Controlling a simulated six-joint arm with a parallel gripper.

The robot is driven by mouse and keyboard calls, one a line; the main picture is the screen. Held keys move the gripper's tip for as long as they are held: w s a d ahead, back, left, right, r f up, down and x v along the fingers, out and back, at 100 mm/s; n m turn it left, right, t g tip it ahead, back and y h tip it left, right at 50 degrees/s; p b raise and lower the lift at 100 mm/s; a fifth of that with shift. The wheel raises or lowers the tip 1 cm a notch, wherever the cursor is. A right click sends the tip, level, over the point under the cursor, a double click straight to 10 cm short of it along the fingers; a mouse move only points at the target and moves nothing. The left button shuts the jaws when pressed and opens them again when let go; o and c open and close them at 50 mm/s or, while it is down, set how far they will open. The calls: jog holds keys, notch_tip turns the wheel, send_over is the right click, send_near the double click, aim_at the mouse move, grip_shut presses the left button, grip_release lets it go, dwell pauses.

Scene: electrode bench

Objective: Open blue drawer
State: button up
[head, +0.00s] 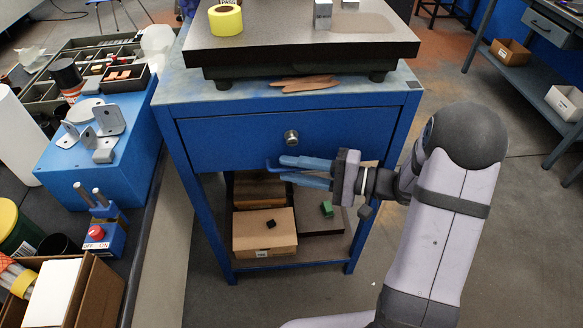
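The blue drawer (235,142) is in the front of a blue cabinet table and looks closed. A round metal knob (291,137) sits near the middle of its front. My gripper (274,169) comes in from the right, with two blue fingers pointing left. In the picture it lies just below the knob, over the drawer's lower edge. A narrow gap shows between the fingers, and nothing is seen between them. The knob is in full view and the fingers are not around it. How far the fingers are from the drawer front is hard to tell.
A dark stone plate (300,48) stands on the cabinet top, with yellow tape (226,20) on it. A blue box with metal brackets (95,150) stands at the left. Floor is clear at the right.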

jog(key=shift+w+a, duration=0.1)
jog(key=shift+a, duration=0.2)
grip_shut()
dwell(1.3)
